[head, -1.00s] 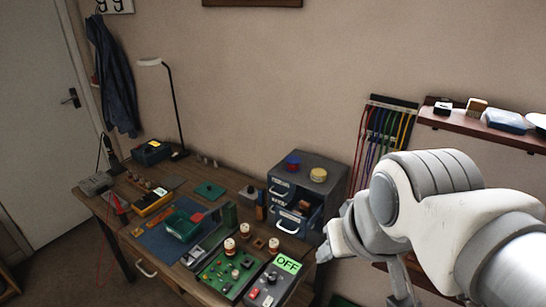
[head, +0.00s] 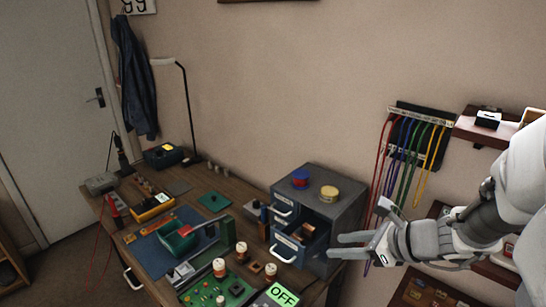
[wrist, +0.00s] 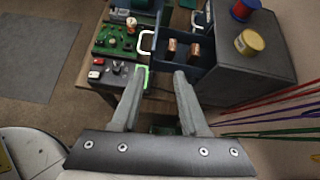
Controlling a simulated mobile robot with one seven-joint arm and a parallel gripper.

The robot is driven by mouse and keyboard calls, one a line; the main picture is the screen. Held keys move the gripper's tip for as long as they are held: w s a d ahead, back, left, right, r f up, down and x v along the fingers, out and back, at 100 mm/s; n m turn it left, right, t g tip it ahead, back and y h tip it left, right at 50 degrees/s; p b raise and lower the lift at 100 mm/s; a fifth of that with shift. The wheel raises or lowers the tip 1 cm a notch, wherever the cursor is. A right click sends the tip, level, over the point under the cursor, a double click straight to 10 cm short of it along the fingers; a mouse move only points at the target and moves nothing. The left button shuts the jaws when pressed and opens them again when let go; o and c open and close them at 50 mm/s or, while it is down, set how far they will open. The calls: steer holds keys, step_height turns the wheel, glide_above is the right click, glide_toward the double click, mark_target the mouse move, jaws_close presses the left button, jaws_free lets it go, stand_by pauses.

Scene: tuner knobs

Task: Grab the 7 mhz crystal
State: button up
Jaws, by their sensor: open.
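My gripper (head: 334,246) is open and empty, its two fingers pointing left, just right of the grey drawer cabinet (head: 345,215) in the head view. In the wrist view, my gripper (wrist: 160,74) has its fingertips near the blue drawer (wrist: 215,78), which is pulled out. Two small brown blocks, the left (wrist: 171,47) and the right (wrist: 194,50), are in the drawer. In the head view, the open drawer (head: 291,244) also shows brown contents. I cannot read any marking, so I cannot tell which thing is the 7 MHz crystal.
The workbench (head: 232,204) holds a green circuit board (head: 208,293), a green-lit OFF display (head: 283,295) and a green bin (head: 178,237). A red spool (head: 300,178) and a yellow spool (head: 329,193) sit on the cabinet. Coloured cables (head: 408,150) and a shelf (head: 480,132) are on the right.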

steer(key=w+d+f+m+t, duration=0.1)
steer(key=w+d+m+t, duration=0.2)
steer(key=d, duration=0.1)
steer(key=b, duration=0.2)
glide_toward(310, 227)
steer(key=shift+h, duration=0.3)
steer(key=x, duration=0.5)
steer(key=shift+w+a+r, duration=0.15)
steer(key=shift+w+a, duration=0.05)
steer(key=shift+a, duration=0.2)
steer(key=x, duration=0.5)
steer(key=shift+s, duration=0.1)
steer(key=shift+d, duration=0.1)
jaws_close()
